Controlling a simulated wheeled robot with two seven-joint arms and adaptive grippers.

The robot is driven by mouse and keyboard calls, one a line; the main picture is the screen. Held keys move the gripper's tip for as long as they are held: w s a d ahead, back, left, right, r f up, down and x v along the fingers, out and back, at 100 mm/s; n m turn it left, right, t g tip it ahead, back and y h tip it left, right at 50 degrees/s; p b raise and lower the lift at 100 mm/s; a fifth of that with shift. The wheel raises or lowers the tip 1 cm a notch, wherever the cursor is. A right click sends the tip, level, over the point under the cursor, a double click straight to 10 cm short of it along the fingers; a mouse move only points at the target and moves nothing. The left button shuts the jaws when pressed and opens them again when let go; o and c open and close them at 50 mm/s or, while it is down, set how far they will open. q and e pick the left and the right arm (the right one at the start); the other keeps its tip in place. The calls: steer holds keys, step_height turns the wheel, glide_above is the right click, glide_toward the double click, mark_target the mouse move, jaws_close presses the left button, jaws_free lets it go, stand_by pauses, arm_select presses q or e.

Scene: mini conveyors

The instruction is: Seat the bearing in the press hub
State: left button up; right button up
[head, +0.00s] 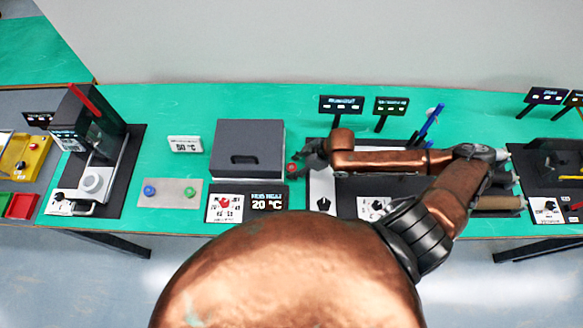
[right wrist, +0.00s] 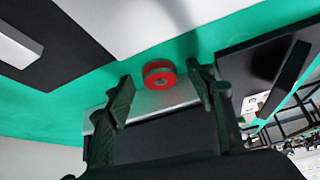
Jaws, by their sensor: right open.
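A small red ring-shaped part with a grey centre, which looks like the bearing (right wrist: 160,73), shows in the right wrist view beyond and between the fingertips. In the head view it is the small red spot (head: 291,169) at the right side of the dark box. My right gripper (head: 304,160) is open beside it, with nothing held. A press with a red lever (head: 84,98) stands at the left. A white round piece (head: 94,183) on its light base may be the hub; I cannot tell surely. My left gripper is not in view.
A dark lidded box (head: 247,138) stands mid-bench by a 20 °C display (head: 267,198). Left of it are a plate with blue and green buttons (head: 178,186) and a 50 °C sign (head: 185,144). Blue pens (head: 427,124) stand behind my right arm. Green bench shows clear behind the box.

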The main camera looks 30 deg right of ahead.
mark_target(287, 166)
steer(key=shift+c, duration=0.3)
jaws_close()
stand_by(0.3)
steer(key=shift+r, duration=0.55)
step_height(287, 166, up, 2)
steer(key=shift+w+r, duration=0.1)
steer(key=shift+r, duration=0.1)
steer(key=s+a+r+p, duration=0.4)
steer(key=s+r+p, duration=0.5)
steer(key=s, duration=0.4)
steer(key=shift+s+a+r+p, duration=0.2)
steer(key=shift+s+r+p, duration=0.05)
steer(key=shift+p, duration=0.45)
steer(key=shift+w, duration=0.15)
